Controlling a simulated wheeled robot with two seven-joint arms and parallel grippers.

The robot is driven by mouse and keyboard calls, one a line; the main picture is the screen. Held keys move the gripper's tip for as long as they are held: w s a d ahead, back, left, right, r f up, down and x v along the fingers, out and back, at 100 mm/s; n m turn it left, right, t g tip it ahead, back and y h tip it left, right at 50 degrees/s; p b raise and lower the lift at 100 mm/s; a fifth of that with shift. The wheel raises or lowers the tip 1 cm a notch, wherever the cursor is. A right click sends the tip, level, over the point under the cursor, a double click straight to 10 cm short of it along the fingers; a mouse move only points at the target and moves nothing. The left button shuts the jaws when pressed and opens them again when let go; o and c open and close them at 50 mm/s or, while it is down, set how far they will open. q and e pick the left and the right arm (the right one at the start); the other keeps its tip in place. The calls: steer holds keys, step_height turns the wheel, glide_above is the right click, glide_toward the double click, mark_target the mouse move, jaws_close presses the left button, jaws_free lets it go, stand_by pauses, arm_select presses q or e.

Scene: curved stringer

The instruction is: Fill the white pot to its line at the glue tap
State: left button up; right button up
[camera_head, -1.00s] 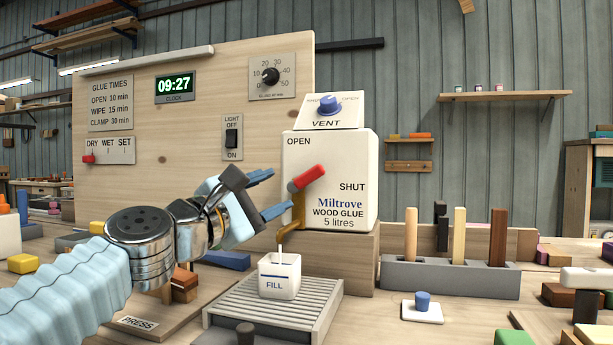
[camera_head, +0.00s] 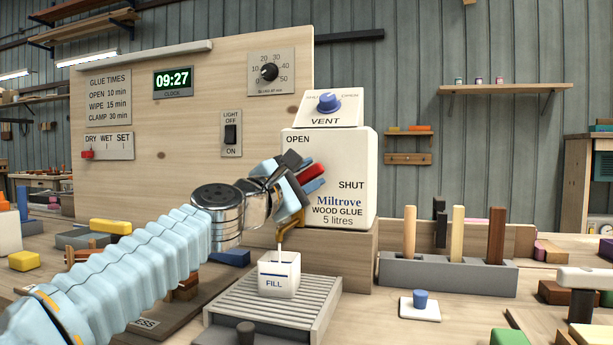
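The white pot (camera_head: 278,283), marked FILL with a dark blue line, stands upright on the slatted grey tray (camera_head: 235,315) under the brass spout (camera_head: 289,233). A thin pale stream runs from the spout into the pot. The glue level inside cannot be read. The glue container (camera_head: 358,160) has a red tap lever (camera_head: 311,173), tilted up to the right between the OPEN and SHUT marks. My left gripper (camera_head: 308,174) is at the lever, its blue fingers on either side. Whether they grip it is unclear. My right gripper is not in view.
The VENT knob (camera_head: 328,102) sits on top of the container. To the right are a grey rack (camera_head: 448,274) with upright sticks and a white plate (camera_head: 420,308) with a blue piece. Loose blocks lie on the bench at left.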

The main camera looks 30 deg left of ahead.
arm_select(q)
jaws_close()
steer(key=shift+d+f+m+g+p, duration=0.15)
steer(key=shift+m+g+p, duration=0.1)
steer(key=shift+m+p, duration=0.45)
steer(key=shift+f+m+g+p, duration=0.1)
steer(key=shift+m+g+p, duration=0.25)
steer(key=shift+m, duration=0.55)
steer(key=m+p, duration=0.1)
steer(key=f+m+g+p, duration=0.1)
steer(key=m, duration=0.1)
steer(key=shift+d+f+m+h, duration=0.1)
steer(key=shift+f+m+h, duration=0.15)
steer(key=shift+m+h, duration=0.05)
steer(key=shift+w+f, duration=0.1)
steer(key=shift+o, duration=1.7)
jaws_free()
